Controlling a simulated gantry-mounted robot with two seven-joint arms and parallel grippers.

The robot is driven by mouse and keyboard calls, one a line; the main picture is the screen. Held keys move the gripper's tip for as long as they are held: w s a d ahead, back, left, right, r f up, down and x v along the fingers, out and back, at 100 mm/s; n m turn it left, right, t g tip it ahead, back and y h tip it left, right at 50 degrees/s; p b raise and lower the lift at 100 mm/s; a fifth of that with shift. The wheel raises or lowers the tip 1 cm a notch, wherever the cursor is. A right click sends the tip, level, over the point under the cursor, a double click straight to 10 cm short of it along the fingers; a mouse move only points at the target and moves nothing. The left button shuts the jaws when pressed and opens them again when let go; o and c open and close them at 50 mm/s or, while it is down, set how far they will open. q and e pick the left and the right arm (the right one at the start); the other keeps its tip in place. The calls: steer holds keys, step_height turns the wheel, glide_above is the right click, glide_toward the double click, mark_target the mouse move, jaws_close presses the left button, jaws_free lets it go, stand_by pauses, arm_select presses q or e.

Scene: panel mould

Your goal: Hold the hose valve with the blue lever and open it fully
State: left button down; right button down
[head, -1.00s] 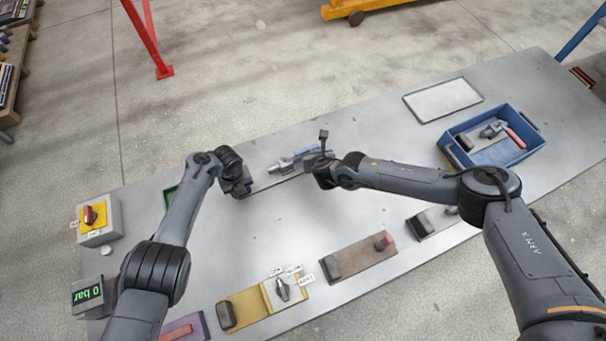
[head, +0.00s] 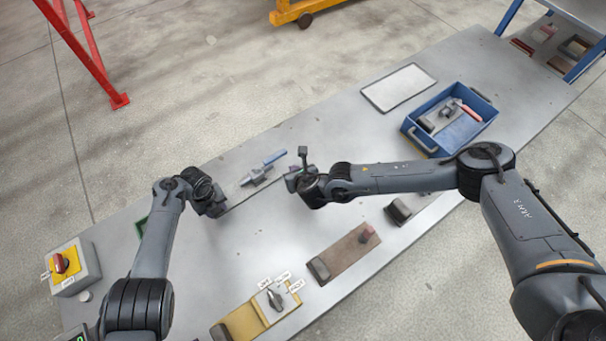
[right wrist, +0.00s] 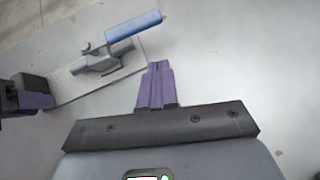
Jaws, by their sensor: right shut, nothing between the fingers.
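The hose valve (head: 258,175) is a grey fitting on a flat pale plate near the bench's far edge. Its blue lever (head: 274,157) points up and right; in the right wrist view the lever (right wrist: 134,27) runs roughly parallel to the plate. My right gripper (head: 290,182) is just right of the valve, apart from it. Its purple fingers (right wrist: 157,82) are together and empty. My left gripper (head: 218,207) is at the plate's left end; its purple finger (right wrist: 36,101) shows there in the right wrist view. Whether it grips the plate is hidden.
A blue bin (head: 408,125) with a red-handled tool and a pale tray (head: 366,98) are at the back right. A brown block board (head: 340,262), a yellow selector panel (head: 243,323) and a red-knob switch box (head: 88,266) also stand on the bench. The bench middle is clear.

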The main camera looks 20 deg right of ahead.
steer(key=v, duration=0.6)
steer(key=shift+s+d+r, duration=0.2)
steer(key=shift+d, duration=0.3)
arm_select(q)
steer(key=c, duration=0.6)
jaws_free()
steer(key=shift+o, duration=0.2)
steer(key=shift+r, duration=0.1)
